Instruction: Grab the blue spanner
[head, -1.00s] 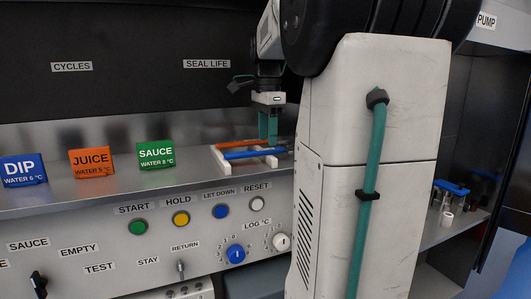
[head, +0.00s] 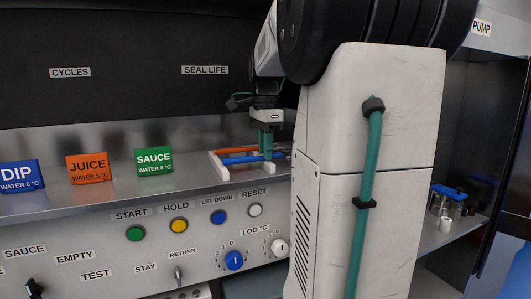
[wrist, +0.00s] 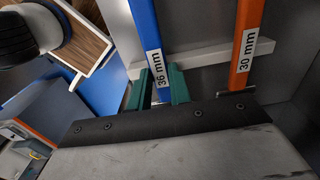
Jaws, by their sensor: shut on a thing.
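The blue spanner (head: 238,159) lies across a white rack (head: 216,166) on the steel shelf, with the orange spanner (head: 236,150) behind it. In the wrist view the blue spanner (wrist: 147,31) is marked "36 mm" and the orange spanner (wrist: 244,42) "30 mm". My gripper (head: 266,155) is lowered over the rack. Its green fingers (wrist: 161,88) stand on either side of the blue handle, shut on it. The orange spanner is outside the fingers, to their right in the wrist view. The spanners' far ends are not clear in the head view.
Blue DIP (head: 21,175), orange JUICE (head: 88,168) and green SAUCE (head: 154,161) signs stand on the shelf left of the rack. Buttons and knobs (head: 234,260) line the panel below. Small bottles with a blue holder (head: 448,196) stand at the right.

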